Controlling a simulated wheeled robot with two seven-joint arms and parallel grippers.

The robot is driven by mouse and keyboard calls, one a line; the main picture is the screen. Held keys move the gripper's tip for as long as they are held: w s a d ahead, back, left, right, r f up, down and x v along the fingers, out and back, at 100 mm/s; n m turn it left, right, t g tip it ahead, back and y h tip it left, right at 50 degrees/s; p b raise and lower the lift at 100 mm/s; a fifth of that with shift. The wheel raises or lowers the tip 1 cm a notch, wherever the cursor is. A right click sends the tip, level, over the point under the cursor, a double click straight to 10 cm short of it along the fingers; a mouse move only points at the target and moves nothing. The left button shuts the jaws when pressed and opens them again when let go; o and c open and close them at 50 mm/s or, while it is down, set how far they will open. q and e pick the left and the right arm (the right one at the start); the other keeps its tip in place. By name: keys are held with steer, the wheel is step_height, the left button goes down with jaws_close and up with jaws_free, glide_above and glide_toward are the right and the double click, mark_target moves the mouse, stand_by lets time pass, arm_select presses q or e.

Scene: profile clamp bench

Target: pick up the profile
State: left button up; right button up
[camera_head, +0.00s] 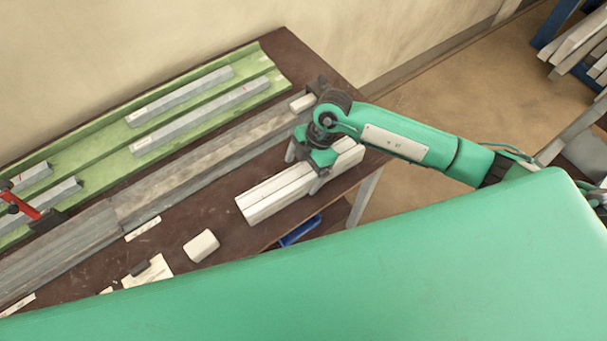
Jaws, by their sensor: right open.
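A long white profile (270,198) with lengthwise grooves lies near the right edge of the dark bench. My right gripper (304,170) is over it, with its fingers spread to either side. The fingers and wrist hide the profile's middle, and its far end shows beyond the gripper. I cannot tell if the fingers touch it. My left gripper is not in view.
Behind lies a green tray (105,165) with several grey bars. A long grey rail (185,175) runs along the bench (290,55). A white block (201,246) and a red-handled tool (22,204) are at left. My green body covers the foreground.

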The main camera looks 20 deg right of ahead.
mark_target(302, 175)
steer(key=shift+a+f, duration=0.15)
steer(key=shift+f, duration=0.3)
steer(key=shift+r, duration=0.1)
steer(key=c, duration=1.5)
steer(key=shift+r+b, duration=1.75)
steer(key=shift+r, duration=8.25)
